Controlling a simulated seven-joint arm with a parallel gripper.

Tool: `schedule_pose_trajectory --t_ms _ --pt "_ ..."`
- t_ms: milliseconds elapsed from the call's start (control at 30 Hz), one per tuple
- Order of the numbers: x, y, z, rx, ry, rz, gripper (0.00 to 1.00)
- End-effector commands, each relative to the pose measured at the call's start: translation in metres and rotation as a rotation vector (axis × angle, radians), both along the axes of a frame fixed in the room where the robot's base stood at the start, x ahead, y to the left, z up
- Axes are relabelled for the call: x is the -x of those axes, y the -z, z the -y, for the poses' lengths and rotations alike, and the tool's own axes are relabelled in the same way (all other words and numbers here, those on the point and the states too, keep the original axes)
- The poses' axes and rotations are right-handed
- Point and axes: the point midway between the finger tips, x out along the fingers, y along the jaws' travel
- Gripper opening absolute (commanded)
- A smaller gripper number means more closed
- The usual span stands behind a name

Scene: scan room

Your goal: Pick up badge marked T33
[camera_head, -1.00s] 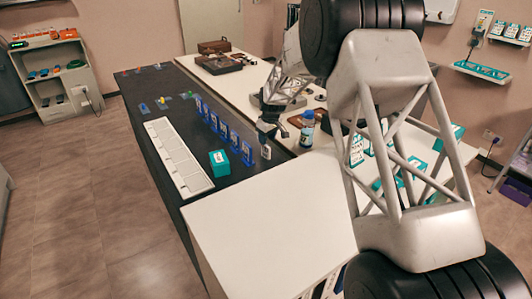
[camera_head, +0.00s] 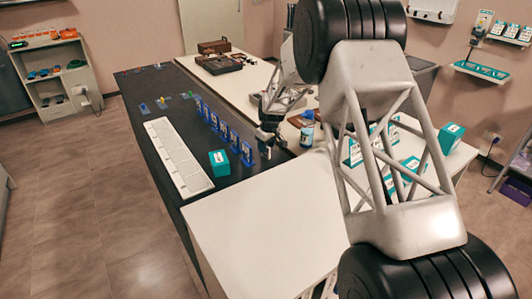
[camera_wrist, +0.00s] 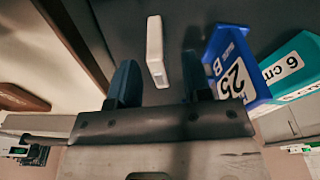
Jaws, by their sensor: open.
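A small white upright slab (camera_wrist: 155,52), possibly the badge, stands on the dark mat in the wrist view; no T33 marking can be read on it. It also shows as a small pale piece in the head view (camera_head: 264,151). My gripper (camera_wrist: 160,82) is open, with one dark blue finger on each side of the slab's near end. Whether the fingers touch it I cannot tell. In the head view my gripper (camera_head: 268,138) is low over the mat, just above the pale piece.
A blue stand marked B 25 (camera_wrist: 232,70) is close beside the right finger, with a teal block marked 6 cm (camera_wrist: 292,68) beyond it. In the head view, several blue stands, a white tray (camera_head: 203,184) and a bottle (camera_head: 307,130) are nearby. The white front tabletop (camera_head: 260,230) is clear.

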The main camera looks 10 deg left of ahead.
Motion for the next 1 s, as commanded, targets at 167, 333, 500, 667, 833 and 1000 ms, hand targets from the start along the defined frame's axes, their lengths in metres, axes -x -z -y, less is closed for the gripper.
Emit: schedule_pose_trajectory --t_ms 167,333,500,667,833,1000 --pt "-0.003 0.020 -0.003 0.000 0.000 0.000 0.45" --pt "-0.003 0.030 -0.004 -0.001 0.000 0.001 0.45" --pt "-0.004 0.031 -0.004 0.000 0.000 0.001 0.45" --pt "-0.004 0.031 -0.004 0.000 0.000 0.001 0.45" --pt "-0.003 0.031 -0.004 0.000 0.000 0.001 0.45" --pt "-0.003 0.031 -0.004 0.000 0.000 0.001 0.29"
